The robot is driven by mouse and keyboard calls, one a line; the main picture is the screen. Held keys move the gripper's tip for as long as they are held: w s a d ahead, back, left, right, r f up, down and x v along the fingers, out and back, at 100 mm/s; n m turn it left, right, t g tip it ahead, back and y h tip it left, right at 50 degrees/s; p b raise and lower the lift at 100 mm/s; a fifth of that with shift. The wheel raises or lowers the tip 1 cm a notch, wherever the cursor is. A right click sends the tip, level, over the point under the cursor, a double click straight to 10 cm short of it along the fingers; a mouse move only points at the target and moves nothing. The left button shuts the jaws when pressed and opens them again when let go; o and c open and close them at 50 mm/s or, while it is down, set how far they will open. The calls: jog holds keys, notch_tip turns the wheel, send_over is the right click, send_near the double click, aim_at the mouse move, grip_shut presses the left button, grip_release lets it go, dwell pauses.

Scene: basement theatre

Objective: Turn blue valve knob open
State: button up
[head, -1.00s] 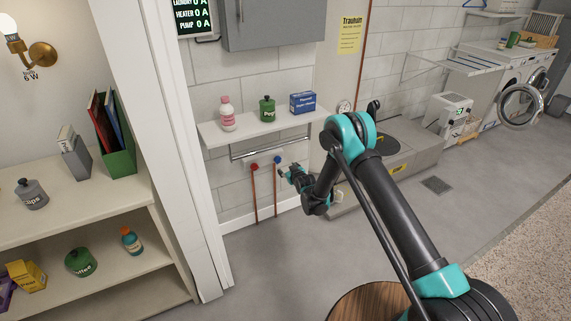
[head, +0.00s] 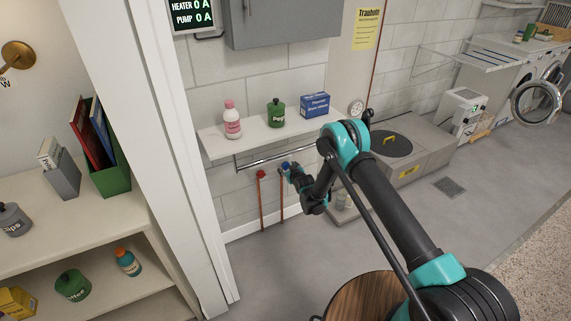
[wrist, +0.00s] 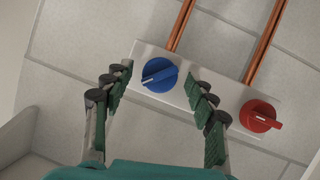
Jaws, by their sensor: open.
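The blue valve knob (wrist: 160,75) sits on a pale metal plate (wrist: 208,103) on the wall, beside the red knob (wrist: 258,116). In the wrist view my gripper (wrist: 161,82) is open, with one finger on each side of the blue knob. I see no clear contact between fingers and knob. In the head view the blue knob (head: 285,167) shows just past the tip of my gripper (head: 291,172), right of the red knob (head: 261,174).
Copper pipes (head: 282,205) run down the wall from the knobs. Above are a towel bar (head: 262,160) and a shelf (head: 240,144) with a pink bottle (head: 232,124), a green jar (head: 276,115) and a blue box (head: 315,104). Floor (head: 290,260) below is clear.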

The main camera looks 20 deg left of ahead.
jog(key=shift+w+a+f, duration=0.1)
jog(key=shift+w+a, duration=0.15)
jog(key=shift+c, duration=0.2)
jog(key=c, duration=1.1)
jog(key=m+g, duration=0.1)
jog(key=m+y, duration=0.1)
jog(key=m, duration=0.1)
jog(key=shift+w+d+g, duration=0.15)
jog(key=shift+d+g, duration=0.05)
jog(key=shift+g, duration=0.2)
jog(key=m+g+y, duration=0.1)
jog(key=m, duration=0.1)
jog(key=shift+m+y, duration=0.3)
jog(key=shift+y, duration=0.1)
jog(key=shift+g, duration=0.3)
